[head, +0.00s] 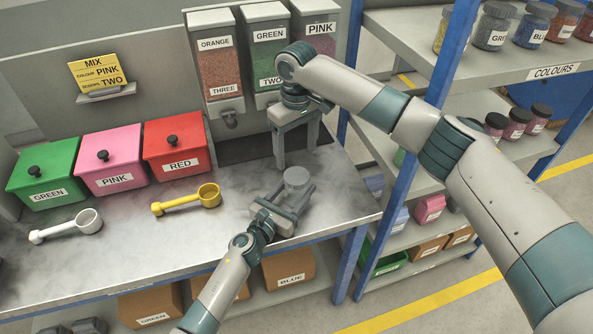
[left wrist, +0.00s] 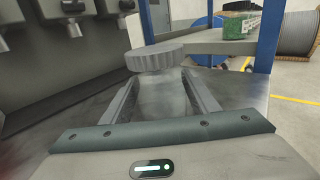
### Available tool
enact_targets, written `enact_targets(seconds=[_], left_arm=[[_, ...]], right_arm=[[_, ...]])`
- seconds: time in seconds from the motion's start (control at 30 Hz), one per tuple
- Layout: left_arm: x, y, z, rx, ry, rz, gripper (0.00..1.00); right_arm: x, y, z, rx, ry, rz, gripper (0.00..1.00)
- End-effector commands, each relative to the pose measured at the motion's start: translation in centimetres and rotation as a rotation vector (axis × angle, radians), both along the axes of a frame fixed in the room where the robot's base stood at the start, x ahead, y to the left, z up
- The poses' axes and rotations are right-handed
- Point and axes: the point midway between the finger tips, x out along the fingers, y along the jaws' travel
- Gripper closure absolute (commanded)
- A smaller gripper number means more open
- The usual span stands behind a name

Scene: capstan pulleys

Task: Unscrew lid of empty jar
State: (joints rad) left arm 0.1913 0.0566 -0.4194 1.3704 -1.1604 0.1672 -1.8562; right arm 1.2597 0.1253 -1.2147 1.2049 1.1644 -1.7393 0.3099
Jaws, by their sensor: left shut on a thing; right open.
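The empty jar (head: 294,196) stands upright near the right end of the worktop, clear-walled with a grey ridged lid (head: 297,177) on top. In the left wrist view the lid (left wrist: 160,58) sits on the jar (left wrist: 162,95), between the two fingers. My left gripper (head: 296,200) is shut around the jar's body, below the lid. I cannot tell whether the lid is loose.
Dispensers marked ORANGE THREE (head: 220,70) and GREEN TWO (head: 268,50) hang behind. Green (head: 45,172), pink (head: 112,160) and red (head: 178,147) boxes stand left, with a white scoop (head: 70,228) and yellow scoop (head: 190,200) in front. A blue-posted shelf (head: 405,140) of jars is right.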

Motion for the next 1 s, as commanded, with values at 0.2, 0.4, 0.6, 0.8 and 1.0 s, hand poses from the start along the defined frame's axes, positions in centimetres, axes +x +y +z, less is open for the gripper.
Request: enact_targets(seconds=[0.2,0.4,0.6,0.8,1.0], left_arm=[[-0.02,0.01,-0.03,0.001,0.001,0.000,1.00],[-0.01,0.02,-0.04,0.001,0.001,0.000,1.00],[-0.01,0.02,-0.04,0.001,0.001,0.000,1.00],[-0.01,0.02,-0.04,0.001,0.001,0.000,1.00],[-0.01,0.02,-0.05,0.001,0.001,0.000,1.00]], right_arm=[[-0.02,0.06,-0.01,0.001,0.001,-0.150,0.29],[-0.05,0.10,-0.03,0.001,0.001,-0.413,0.29],[-0.03,0.13,0.02,0.001,0.000,-0.726,0.29],[-0.01,0.14,0.02,0.002,-0.001,-1.043,0.29],[-0.04,0.13,-0.01,0.001,0.001,-1.360,0.29]])
